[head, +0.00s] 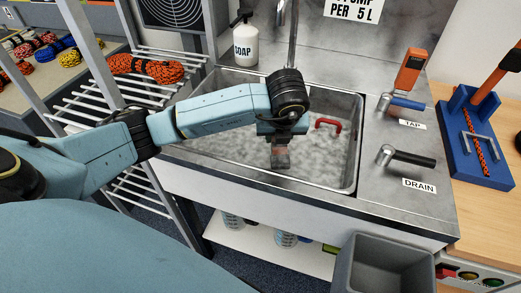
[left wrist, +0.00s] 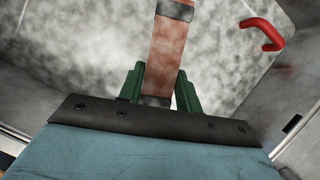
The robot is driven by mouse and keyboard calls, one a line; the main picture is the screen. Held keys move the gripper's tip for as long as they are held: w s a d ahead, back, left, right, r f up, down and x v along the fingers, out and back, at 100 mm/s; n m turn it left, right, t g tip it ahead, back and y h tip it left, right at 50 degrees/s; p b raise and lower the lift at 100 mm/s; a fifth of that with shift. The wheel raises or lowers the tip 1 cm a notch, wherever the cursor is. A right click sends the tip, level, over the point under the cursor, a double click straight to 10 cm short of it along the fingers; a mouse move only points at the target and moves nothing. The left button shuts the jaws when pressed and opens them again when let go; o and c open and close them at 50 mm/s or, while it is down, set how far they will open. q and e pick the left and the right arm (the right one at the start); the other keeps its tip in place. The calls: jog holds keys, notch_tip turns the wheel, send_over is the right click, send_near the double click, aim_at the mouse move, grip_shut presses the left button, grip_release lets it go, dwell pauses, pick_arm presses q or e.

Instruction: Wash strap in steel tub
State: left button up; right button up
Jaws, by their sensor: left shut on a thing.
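A brownish, dirty-looking strap (left wrist: 166,52) with grey end parts is gripped between the green fingers of my left gripper (left wrist: 166,88) in the left wrist view. In the head view my left gripper (head: 281,141) points down over the steel tub (head: 357,160), and the strap (head: 281,157) hangs below it. The tub holds mottled grey-white foamy water (head: 222,127). I cannot tell whether the strap's lower end touches the water. My right gripper is not in view.
A red handle (head: 328,123) shows in the tub's right part. The tap lever (head: 404,101) and drain lever (head: 408,157) are on the right counter. A soap bottle (head: 245,42) stands behind the tub. A grey bin (head: 385,262) is in front. A wire rack (head: 130,83) is at the left.

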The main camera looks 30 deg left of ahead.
pick_arm(q)
jog(key=shift+r+p, duration=2.95)
jog(key=shift+r, duration=1.65)
